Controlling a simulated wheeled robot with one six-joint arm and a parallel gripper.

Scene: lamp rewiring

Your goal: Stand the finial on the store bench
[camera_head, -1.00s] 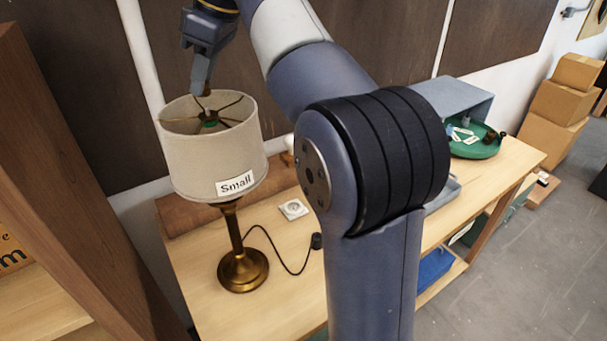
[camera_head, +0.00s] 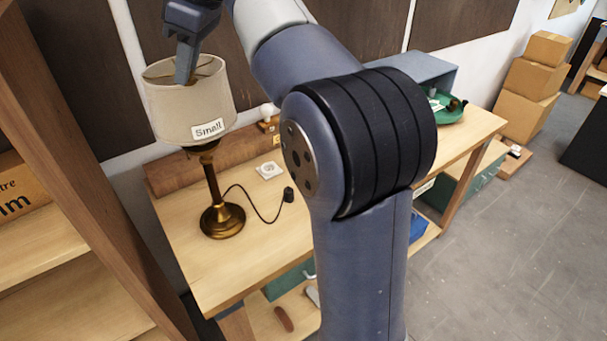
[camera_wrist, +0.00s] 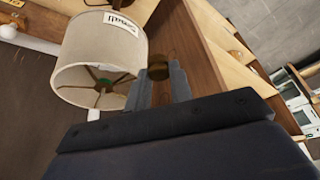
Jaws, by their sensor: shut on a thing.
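My gripper (camera_wrist: 159,80) is shut on the finial (camera_wrist: 158,62), a small brown-brass piece showing between the fingertips in the wrist view. In the head view my gripper (camera_head: 185,72) overlaps the lampshade's upper part, and the finial cannot be made out there. The lamp (camera_head: 222,218) stands upright on a wooden bench (camera_head: 215,272), with a cream shade (camera_head: 185,110) marked "Small". In the wrist view the shade (camera_wrist: 88,55) is beside the fingers, apart from the finial. I cannot tell which surface is the store bench.
A wooden shelf unit (camera_head: 75,130) rises close at the left. On the bench are a black plug and cord (camera_head: 288,195), a white socket plate (camera_head: 269,170) and, farther back, a green tray (camera_head: 450,112). Cardboard boxes (camera_head: 525,110) stand at the back right. Grey floor lies open at right.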

